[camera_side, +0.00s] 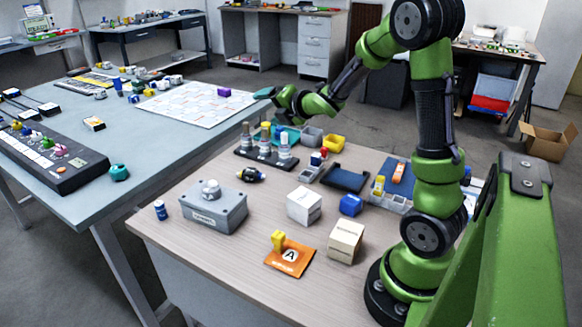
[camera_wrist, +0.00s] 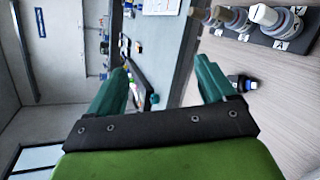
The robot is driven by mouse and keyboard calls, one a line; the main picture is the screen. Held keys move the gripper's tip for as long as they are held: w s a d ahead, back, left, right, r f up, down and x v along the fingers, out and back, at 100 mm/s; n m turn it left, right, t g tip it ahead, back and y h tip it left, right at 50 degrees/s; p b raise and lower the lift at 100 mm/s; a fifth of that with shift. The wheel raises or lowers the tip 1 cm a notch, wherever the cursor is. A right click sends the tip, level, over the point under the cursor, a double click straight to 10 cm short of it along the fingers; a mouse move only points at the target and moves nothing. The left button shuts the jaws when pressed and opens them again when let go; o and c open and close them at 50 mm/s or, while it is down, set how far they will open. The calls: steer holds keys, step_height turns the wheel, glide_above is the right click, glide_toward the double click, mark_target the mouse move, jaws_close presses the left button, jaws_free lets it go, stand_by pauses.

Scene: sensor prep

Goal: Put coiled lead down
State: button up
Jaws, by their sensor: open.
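My gripper (camera_side: 270,112) is above the far left edge of the wooden table, near the gap to the grey table. In the wrist view its teal fingers (camera_wrist: 163,68) are spread wide with nothing between them. A small rounded teal item (camera_side: 119,172) lies on the near corner of the grey table, well away from my gripper; it may be the coiled lead, but its shape is too small to be sure. It also seems to show in the wrist view (camera_wrist: 153,99), beyond the fingers on the table edge.
A black rack of bottles (camera_side: 266,158) stands on the wooden table (camera_side: 190,254) below my gripper. A grey box (camera_side: 214,210), white blocks, trays and an orange card (camera_side: 290,257) crowd that table. The grey table (camera_side: 150,140) holds a keyboard-like panel (camera_side: 48,155) and a white sheet.

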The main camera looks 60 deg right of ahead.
steer(key=s+a+r+m+g+y, duration=0.1)
steer(key=s+a+m+g+y, duration=0.1)
steer(key=s+a+m, duration=0.9)
steer(key=s+a+r+m+g+y, duration=0.2)
steer(key=s+a+m+g+y, duration=0.1)
steer(key=s+a+m, duration=0.8)
steer(key=a+m+g, duration=0.1)
steer(key=a+m, duration=0.1)
steer(key=shift+a+r, duration=0.25)
steer(key=shift+a, duration=0.1)
